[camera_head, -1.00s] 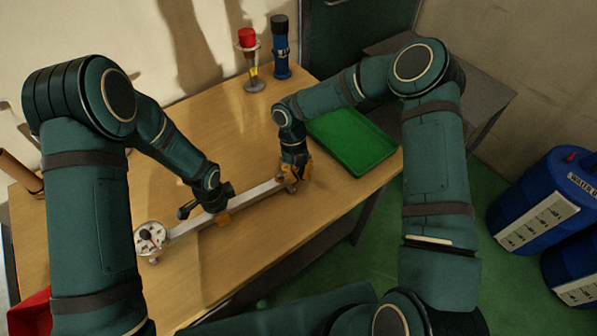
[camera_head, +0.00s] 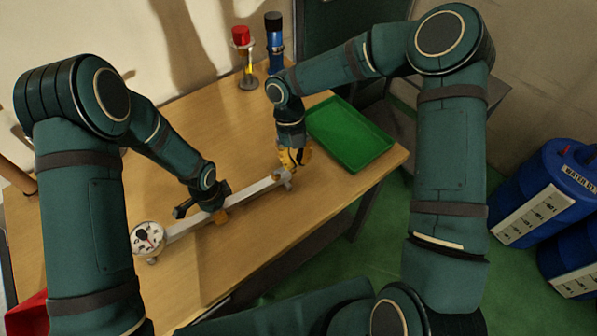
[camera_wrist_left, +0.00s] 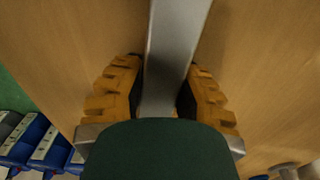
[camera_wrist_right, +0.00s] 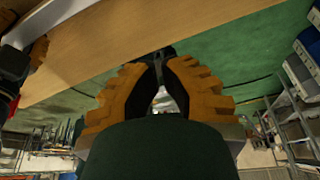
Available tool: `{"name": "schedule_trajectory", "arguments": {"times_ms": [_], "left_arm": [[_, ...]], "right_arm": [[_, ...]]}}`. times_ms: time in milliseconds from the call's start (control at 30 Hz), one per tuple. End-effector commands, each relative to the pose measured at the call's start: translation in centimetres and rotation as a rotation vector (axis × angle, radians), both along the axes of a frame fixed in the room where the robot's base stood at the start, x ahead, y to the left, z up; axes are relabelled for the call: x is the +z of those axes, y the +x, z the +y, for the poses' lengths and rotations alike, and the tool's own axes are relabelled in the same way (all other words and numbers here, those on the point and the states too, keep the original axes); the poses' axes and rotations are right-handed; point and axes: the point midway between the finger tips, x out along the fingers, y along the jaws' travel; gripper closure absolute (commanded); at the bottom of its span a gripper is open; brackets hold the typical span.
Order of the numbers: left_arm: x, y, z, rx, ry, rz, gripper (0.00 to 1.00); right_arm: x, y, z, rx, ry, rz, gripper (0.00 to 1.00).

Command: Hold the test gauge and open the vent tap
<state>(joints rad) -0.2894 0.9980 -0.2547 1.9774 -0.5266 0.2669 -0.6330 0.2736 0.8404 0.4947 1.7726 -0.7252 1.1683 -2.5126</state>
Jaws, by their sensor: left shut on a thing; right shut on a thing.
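The test gauge is a long grey metal bar (camera_head: 188,229) with a round white dial (camera_head: 147,238) at its left end. It lies along the front part of the wooden table. My left gripper (camera_head: 220,216) is shut around the middle of the bar, which also shows between its fingers in the left wrist view (camera_wrist_left: 172,60). A small metal vent tap (camera_head: 287,178) is at the bar's right end. My right gripper (camera_head: 293,163) is there, its yellow fingers closed on a small dark part (camera_wrist_right: 160,62), seemingly the tap's handle. The fingers partly hide it.
A green tray (camera_head: 350,135) lies on the table right of my right gripper. A red-capped item on a stand (camera_head: 245,60) and a blue cylinder (camera_head: 274,45) stand at the back. The table's front edge is close to the bar.

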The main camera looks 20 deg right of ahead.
Motion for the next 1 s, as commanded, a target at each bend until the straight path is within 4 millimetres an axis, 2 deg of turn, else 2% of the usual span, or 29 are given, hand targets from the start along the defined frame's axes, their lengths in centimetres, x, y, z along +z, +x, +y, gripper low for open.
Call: {"name": "schedule_trajectory", "arguments": {"times_ms": [167,467,500,533,567,867,1000], "left_arm": [[-0.1,-0.1,0.0,0.000,0.001,0.003,1.00],[-0.1,-0.1,0.0,0.000,0.001,0.003,1.00],[-0.1,-0.1,0.0,0.000,0.001,0.003,0.58],[-0.1,-0.1,0.0,0.000,0.001,0.003,0.47],[-0.1,-0.1,0.0,0.000,0.001,0.003,0.41],[0.0,0.0,0.0,0.000,0.000,0.001,0.41],[1.0,0.1,0.0,0.001,-0.001,-0.002,0.41]], "right_arm": [[1.4,0.5,0.1,0.000,0.000,0.000,1.00],[1.6,0.5,0.1,0.000,0.000,0.001,1.00],[1.6,0.5,0.1,0.000,0.000,0.001,1.00],[1.6,0.5,0.1,0.000,0.000,0.001,1.00],[1.6,0.5,0.1,0.000,0.000,0.001,1.00],[1.6,0.5,0.1,0.000,0.000,0.001,1.00],[1.5,0.5,0.1,0.000,0.000,0.001,1.00]]}}
